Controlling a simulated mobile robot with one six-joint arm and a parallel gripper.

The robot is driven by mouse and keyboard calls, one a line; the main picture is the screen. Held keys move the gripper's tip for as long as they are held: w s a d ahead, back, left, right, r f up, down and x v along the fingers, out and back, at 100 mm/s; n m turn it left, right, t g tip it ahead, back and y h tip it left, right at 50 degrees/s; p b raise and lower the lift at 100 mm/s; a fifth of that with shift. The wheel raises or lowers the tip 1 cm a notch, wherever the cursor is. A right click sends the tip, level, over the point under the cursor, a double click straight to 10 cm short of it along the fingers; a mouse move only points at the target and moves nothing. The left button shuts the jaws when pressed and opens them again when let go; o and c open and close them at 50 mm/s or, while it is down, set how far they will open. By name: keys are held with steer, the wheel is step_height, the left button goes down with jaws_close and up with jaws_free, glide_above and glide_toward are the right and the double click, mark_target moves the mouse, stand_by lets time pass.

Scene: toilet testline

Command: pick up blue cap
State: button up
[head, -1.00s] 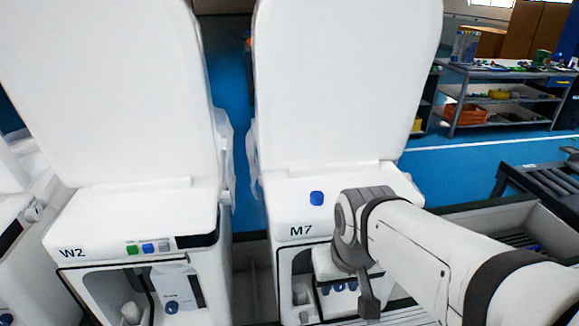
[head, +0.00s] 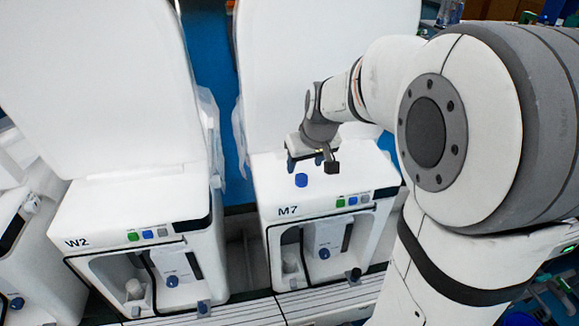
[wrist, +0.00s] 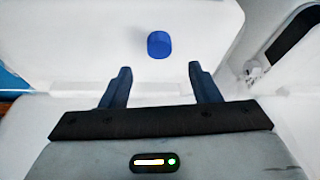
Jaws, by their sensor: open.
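The blue cap (head: 301,180) is a small round blue piece on the white top of the unit marked M7 (head: 268,190), left of the unit's colored buttons. In the wrist view the blue cap (wrist: 159,44) lies beyond the fingertips, roughly centered between them. My gripper (head: 312,160) is above the unit's top, behind the cap in the head view. In the wrist view my gripper (wrist: 160,70) shows two dark fingers spread apart with nothing between them.
A tall white panel (head: 300,70) rises behind the M7 unit. A similar unit marked W2 (head: 125,225) stands to its left, with a narrow gap between. A green, a blue and a grey button (head: 352,200) sit on M7's front edge.

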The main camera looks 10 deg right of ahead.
mark_target(301, 176)
steer(key=p+x, duration=0.1)
steer(key=x, duration=0.4)
steer(key=shift+s+f, duration=0.15)
steer(key=shift+f, duration=0.15)
steer(key=c, duration=1)
